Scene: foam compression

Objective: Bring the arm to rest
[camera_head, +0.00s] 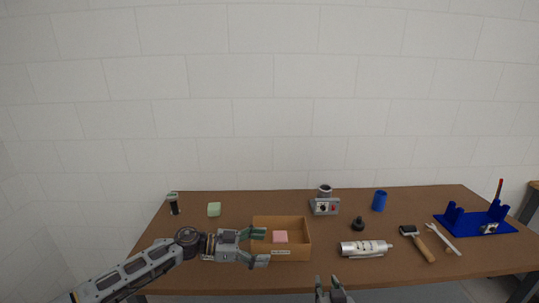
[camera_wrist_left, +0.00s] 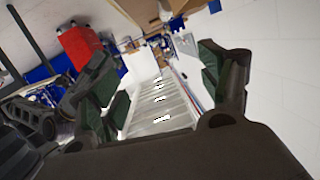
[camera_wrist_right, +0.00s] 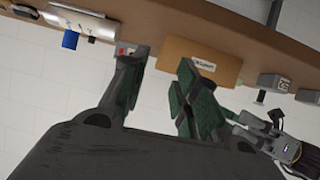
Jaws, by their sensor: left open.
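My left gripper (camera_head: 264,246) is open and empty, held in front of the left side of an open cardboard box (camera_head: 305,246). Whether it touches the box cannot be told. A pink foam block (camera_head: 280,237) lies inside the box. A light green block (camera_head: 214,209) stands on the table behind and left of the box. My right gripper (camera_head: 328,280) is low at the table's front edge, right of the box. In the right wrist view its fingers (camera_wrist_right: 160,78) stand apart with nothing between them. The box also shows there (camera_wrist_right: 215,66), with a label on its front.
The brown table (camera_head: 190,225) also bears a grey device (camera_head: 325,206), a blue cup (camera_head: 379,201), a small black object (camera_head: 358,224), a silver cylinder (camera_head: 365,248), a hammer (camera_head: 419,243), a wrench (camera_head: 443,238) and a blue rack (camera_head: 478,222). A dark cylinder (camera_head: 174,205) stands far left.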

